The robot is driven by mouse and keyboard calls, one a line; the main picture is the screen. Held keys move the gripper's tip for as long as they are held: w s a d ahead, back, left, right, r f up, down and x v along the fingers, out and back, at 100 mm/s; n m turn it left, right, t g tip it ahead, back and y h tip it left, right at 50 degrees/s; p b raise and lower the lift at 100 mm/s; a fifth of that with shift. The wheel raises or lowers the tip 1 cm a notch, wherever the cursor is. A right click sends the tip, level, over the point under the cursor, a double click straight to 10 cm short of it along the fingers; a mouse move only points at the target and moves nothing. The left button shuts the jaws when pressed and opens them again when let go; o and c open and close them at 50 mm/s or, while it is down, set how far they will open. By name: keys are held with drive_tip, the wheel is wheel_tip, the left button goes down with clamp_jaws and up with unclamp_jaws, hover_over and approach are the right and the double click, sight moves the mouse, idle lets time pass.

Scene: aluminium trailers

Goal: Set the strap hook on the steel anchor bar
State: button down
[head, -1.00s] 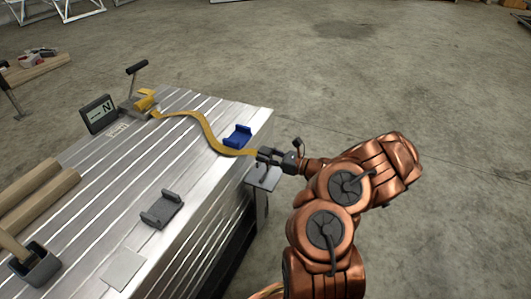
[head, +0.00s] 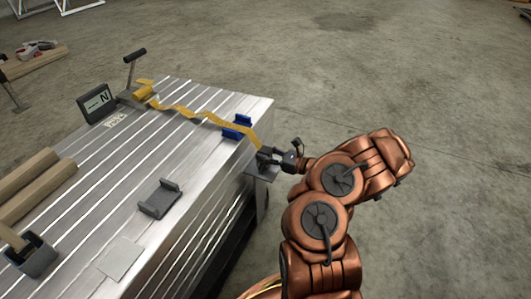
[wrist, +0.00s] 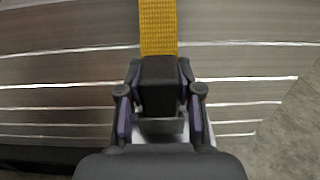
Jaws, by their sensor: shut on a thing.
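The yellow strap (head: 187,112) runs from the ratchet (head: 141,94) across the trailer deck, over the blue bracket (head: 238,127), to my gripper (head: 266,157) at the deck's right edge. In the wrist view my gripper (wrist: 160,103) is shut on the dark strap hook (wrist: 160,84), with the strap (wrist: 158,28) leading away from it. A small grey plate (head: 262,173) juts from the trailer's side just below the gripper. The steel anchor bar is not clearly visible; I cannot tell whether the hook touches it.
A grey bracket (head: 159,199) and a flat pale plate (head: 121,258) are on the deck. A display marked N (head: 97,104) stands by the ratchet. Wooden beams (head: 38,187) and a dark box (head: 35,256) are at left.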

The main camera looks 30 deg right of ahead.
drive_tip(key=shift+f, duration=0.1)
idle(0.3)
drive_tip(key=c, duration=0.7)
unclamp_jaws()
drive_tip(key=v, duration=1.2)
